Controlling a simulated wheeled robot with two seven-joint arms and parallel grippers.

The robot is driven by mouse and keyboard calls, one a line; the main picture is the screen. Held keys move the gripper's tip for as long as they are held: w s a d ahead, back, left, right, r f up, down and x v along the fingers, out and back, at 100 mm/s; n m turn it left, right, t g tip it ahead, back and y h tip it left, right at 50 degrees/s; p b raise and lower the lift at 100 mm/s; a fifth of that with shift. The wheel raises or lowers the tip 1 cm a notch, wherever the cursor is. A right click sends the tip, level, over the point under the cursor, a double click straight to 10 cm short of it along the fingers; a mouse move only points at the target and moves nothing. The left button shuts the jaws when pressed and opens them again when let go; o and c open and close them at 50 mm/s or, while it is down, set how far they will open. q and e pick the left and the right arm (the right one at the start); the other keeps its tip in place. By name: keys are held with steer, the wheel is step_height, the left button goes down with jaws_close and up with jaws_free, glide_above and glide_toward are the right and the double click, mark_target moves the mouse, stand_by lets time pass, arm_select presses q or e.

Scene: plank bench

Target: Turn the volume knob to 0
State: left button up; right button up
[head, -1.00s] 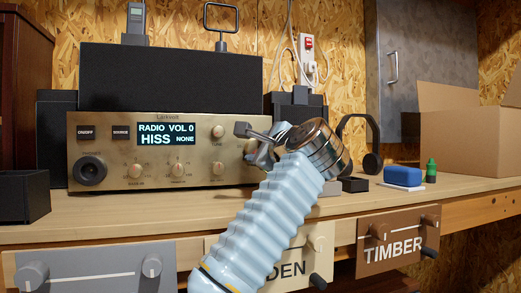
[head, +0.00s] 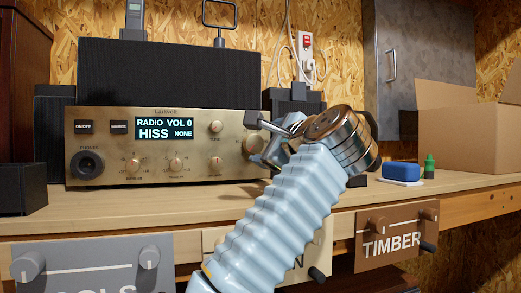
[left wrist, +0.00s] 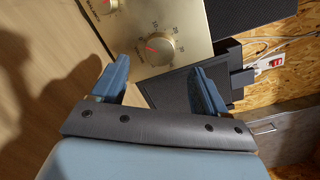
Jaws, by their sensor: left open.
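The gold-fronted radio (head: 110,160) stands on the plank bench. Its lit display (head: 166,129) reads RADIO VOL 0, HISS NONE. The large volume knob (head: 252,144) is at the right end of the front, partly hidden by my gripper in the head view. In the left wrist view the volume knob (left wrist: 157,49) shows clearly, with a red mark on its left part. My left gripper (head: 272,141) is open and empty, just in front of and to the right of the knob. In the left wrist view its fingers (left wrist: 158,76) are apart, with the knob beyond their tips.
Smaller knobs, such as this one (head: 215,163), sit left of the volume knob. A black speaker (head: 170,75) is behind the radio. A blue block (head: 401,172), a green bottle (head: 429,166) and a cardboard box (head: 460,135) are to the right. The bench front (head: 130,215) is clear.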

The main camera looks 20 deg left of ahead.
arm_select(q)
steer(key=v, duration=0.8)
steer(key=shift+s+d, duration=0.2)
